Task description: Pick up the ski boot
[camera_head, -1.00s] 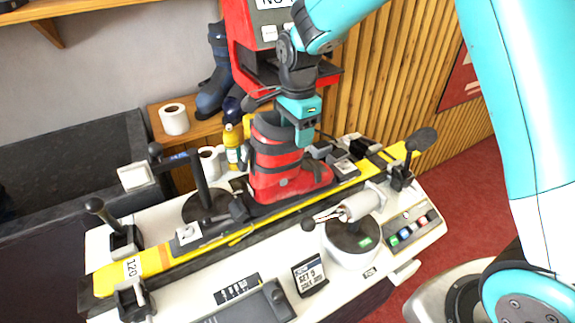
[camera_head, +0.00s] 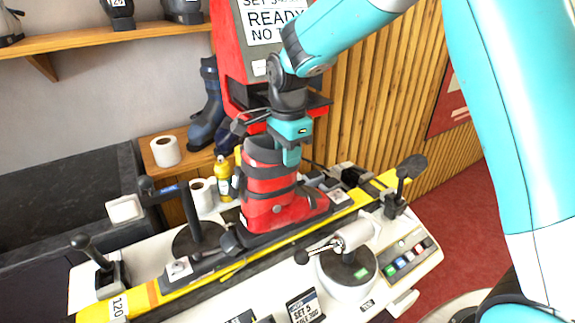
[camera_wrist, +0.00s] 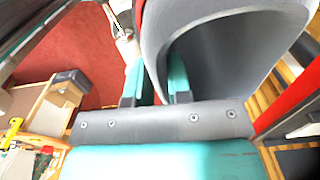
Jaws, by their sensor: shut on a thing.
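The ski boot (camera_head: 270,190), red with black straps and a dark liner, stands upright on the yellow ski (camera_head: 160,290) clamped along the bench. Its sole appears to rest there, between the binding parts. My gripper (camera_head: 290,155) is shut on the boot's upper rim, on its right side. In the wrist view the boot's grey cuff (camera_wrist: 230,45) fills the upper right, and my gripper (camera_wrist: 155,85) has its two teal fingers at the cuff's edge. The fingertips are partly hidden by the cuff.
A black post (camera_head: 190,215) and a yellow bottle (camera_head: 223,178) stand close left of the boot. A white lever clamp (camera_head: 347,245) is in front. A red machine (camera_head: 240,60) rises behind. A blue boot (camera_head: 207,105) and paper roll (camera_head: 165,151) occupy the wooden stand.

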